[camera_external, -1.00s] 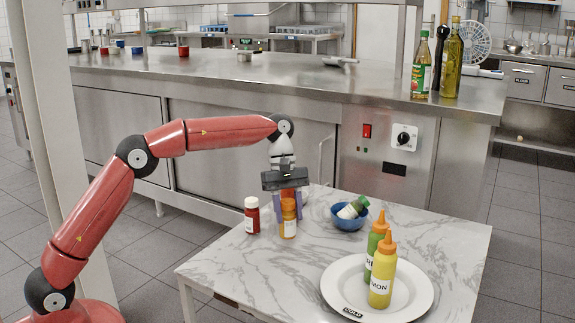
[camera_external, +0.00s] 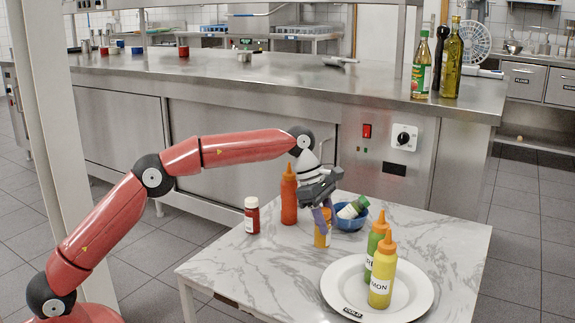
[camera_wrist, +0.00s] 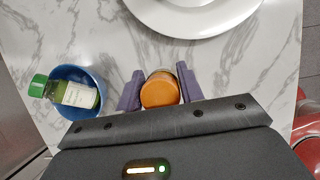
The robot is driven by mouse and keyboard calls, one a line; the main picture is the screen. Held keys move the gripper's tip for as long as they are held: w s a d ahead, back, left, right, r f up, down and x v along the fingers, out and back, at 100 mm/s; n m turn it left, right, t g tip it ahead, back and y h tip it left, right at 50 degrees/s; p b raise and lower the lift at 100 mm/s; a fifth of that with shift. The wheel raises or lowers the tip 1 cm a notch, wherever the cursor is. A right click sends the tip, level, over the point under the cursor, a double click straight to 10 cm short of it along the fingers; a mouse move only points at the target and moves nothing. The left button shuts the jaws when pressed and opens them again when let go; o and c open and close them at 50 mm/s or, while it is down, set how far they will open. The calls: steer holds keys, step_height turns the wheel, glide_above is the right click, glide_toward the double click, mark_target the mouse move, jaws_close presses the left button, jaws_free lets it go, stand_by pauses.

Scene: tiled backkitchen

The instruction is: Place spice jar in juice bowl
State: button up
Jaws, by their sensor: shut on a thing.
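My gripper (camera_external: 321,218) is shut on a spice jar (camera_external: 322,238) with an orange lid. The wrist view shows the jar (camera_wrist: 160,90) between the two purple fingers. Whether its base touches the table is hard to tell. The juice bowl (camera_external: 366,223) is small and blue and stands just right of and behind the held jar. In the wrist view the bowl (camera_wrist: 94,77) lies to the left of my fingers, apart from them. A juice bottle (camera_external: 351,210) with a green cap leans inside the bowl, its cap over the rim.
A red jar (camera_external: 252,218) with a white cap and an orange squeeze bottle (camera_external: 289,198) stand left of my gripper. A white plate (camera_external: 341,294) at the front right holds a green bottle (camera_external: 382,261) and a yellow bottle (camera_external: 382,279). The front left marble is clear.

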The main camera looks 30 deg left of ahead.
steer(key=shift+f, duration=1.25)
steer(key=shift+f, duration=0.15)
steer(key=o, duration=1.1)
steer(key=shift+c, duration=0.2)
steer(key=p+v, duration=0.2)
steer(key=v, duration=0.9)
steer(key=s+a+r+m+t+y, duration=0.1)
steer(key=s+a+r+m, duration=0.15)
steer(key=a, duration=0.35)
steer(key=s+a+r+m+t+y, duration=0.1)
steer(key=s+a+r+m, duration=0.15)
steer(key=a, duration=0.35)
steer(key=s+a+m+t+y, duration=0.15)
steer(key=s+a+m, duration=0.45)
steer(key=a, duration=0.7)
steer(key=s+a+f+m+t, duration=0.1)
steer(key=s+a+f+m, duration=0.2)
steer(key=s+a+f, duration=0.2)
steer(key=s+a+f+m+t+y, duration=0.1)
steer(key=s+a+f+m, duration=0.3)
steer(key=s+a, duration=0.6)
steer(key=s+f, duration=0.1)
steer(key=s, duration=0.2)
steer(key=shift+s+a+f, duration=0.2)
steer(key=shift+f, duration=0.2)
